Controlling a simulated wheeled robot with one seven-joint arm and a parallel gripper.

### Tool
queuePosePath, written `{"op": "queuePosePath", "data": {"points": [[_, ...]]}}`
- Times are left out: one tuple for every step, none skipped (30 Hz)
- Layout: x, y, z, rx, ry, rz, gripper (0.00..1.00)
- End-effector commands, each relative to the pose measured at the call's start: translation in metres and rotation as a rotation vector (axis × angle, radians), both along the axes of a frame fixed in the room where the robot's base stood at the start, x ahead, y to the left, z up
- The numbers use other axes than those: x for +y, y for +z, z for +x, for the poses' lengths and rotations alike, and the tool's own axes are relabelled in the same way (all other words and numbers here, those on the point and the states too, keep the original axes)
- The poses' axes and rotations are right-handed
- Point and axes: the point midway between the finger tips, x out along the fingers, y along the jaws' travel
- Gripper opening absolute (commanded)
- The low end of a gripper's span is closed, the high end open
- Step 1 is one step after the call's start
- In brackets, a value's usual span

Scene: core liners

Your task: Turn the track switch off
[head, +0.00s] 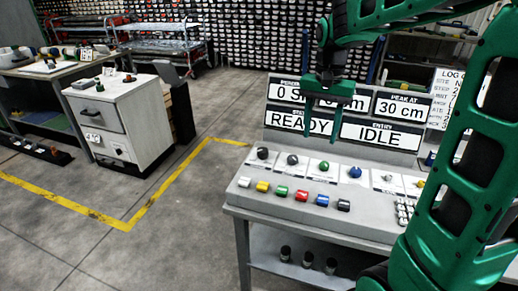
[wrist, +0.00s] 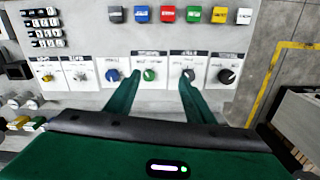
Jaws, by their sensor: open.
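The sloped console panel (head: 235,200) carries a row of rotary knobs on white label cards. The lettering is too small to read, so I cannot tell which is the track switch. From left in the head view come a black knob (head: 262,153), a dark grey knob (head: 292,159), a green knob (head: 323,166) and a blue knob (head: 354,172). My gripper (head: 322,142) is open and empty above the panel. In the wrist view, its fingers (wrist: 160,77) appear on either side of the green knob (wrist: 149,75), the right tip near the grey knob (wrist: 189,73).
Coloured buttons (head: 301,195) line the panel's front. A keypad (head: 404,211) sits at the right. Display boards reading READY and IDLE (head: 375,134) stand behind the knobs. A white cabinet (head: 118,125) stands left, with open floor between.

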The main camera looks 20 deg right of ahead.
Motion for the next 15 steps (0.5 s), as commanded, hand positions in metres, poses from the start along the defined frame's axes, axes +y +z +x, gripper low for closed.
{"op": "queuePosePath", "data": {"points": [[0.017, -0.002, 0.028, 0.003, -0.009, -0.001, 0.49], [0.026, -0.003, 0.042, 0.003, -0.019, 0.000, 0.49], [0.039, -0.005, 0.059, 0.002, -0.033, 0.001, 0.49], [0.048, -0.006, 0.071, 0.002, -0.042, 0.002, 0.49], [0.057, -0.008, 0.082, 0.002, -0.052, 0.003, 0.49], [0.069, -0.010, 0.095, 0.001, -0.063, 0.005, 0.49], [0.077, -0.011, 0.103, 0.001, -0.072, 0.006, 0.49], [0.084, -0.013, 0.111, 0.001, -0.080, 0.006, 0.49], [0.093, -0.015, 0.120, 0.003, -0.089, 0.008, 0.49], [0.099, -0.016, 0.125, 0.001, -0.096, 0.009, 0.49], [0.104, -0.018, 0.130, 0.002, -0.101, 0.010, 0.49], [0.110, -0.019, 0.135, 0.002, -0.106, 0.011, 0.49], [0.113, -0.020, 0.138, 0.002, -0.109, 0.011, 0.49], [0.116, -0.021, 0.140, 0.002, -0.112, 0.013, 0.49], [0.119, -0.023, 0.142, 0.002, -0.115, 0.013, 0.49]]}}
